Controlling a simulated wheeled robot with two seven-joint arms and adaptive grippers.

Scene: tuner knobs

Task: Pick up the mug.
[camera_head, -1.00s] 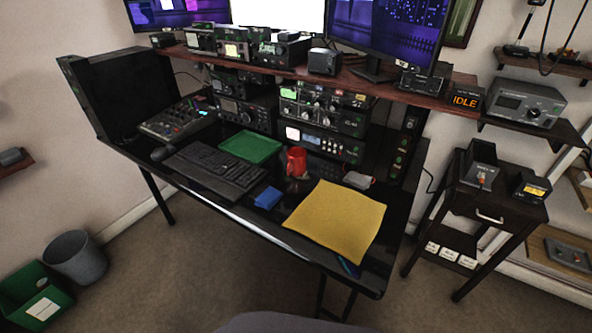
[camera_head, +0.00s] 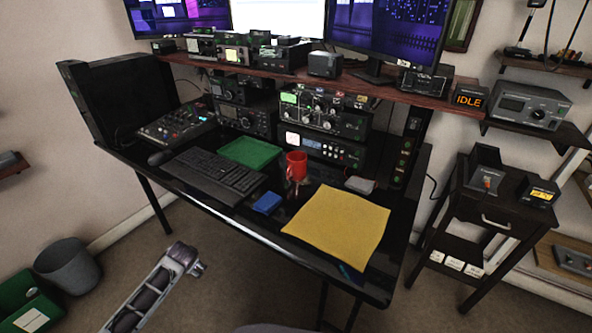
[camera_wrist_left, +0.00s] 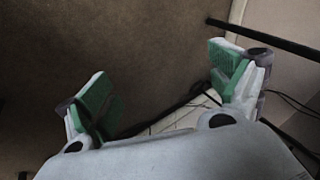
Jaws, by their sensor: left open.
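The red mug (camera_head: 296,165) stands upright on the black desk, in front of the radio stack and right of the green mat. Its handle is too small to make out clearly. My left gripper (camera_wrist_left: 160,80) shows in the left wrist view, open and empty, with green-padded fingers spread wide above the floor. In the head view a grey part of my left arm (camera_head: 150,292) reaches up from the lower left, in front of the desk and well short of the mug. My right gripper is not in view.
Around the mug lie a green mat (camera_head: 250,152), a blue block (camera_head: 267,203), a yellow sheet (camera_head: 336,222) and a keyboard (camera_head: 213,176). A dark shelf (camera_head: 300,75) with monitors overhangs the radios (camera_head: 325,150). A dark bar (camera_wrist_left: 270,40) crosses the wrist view at upper right.

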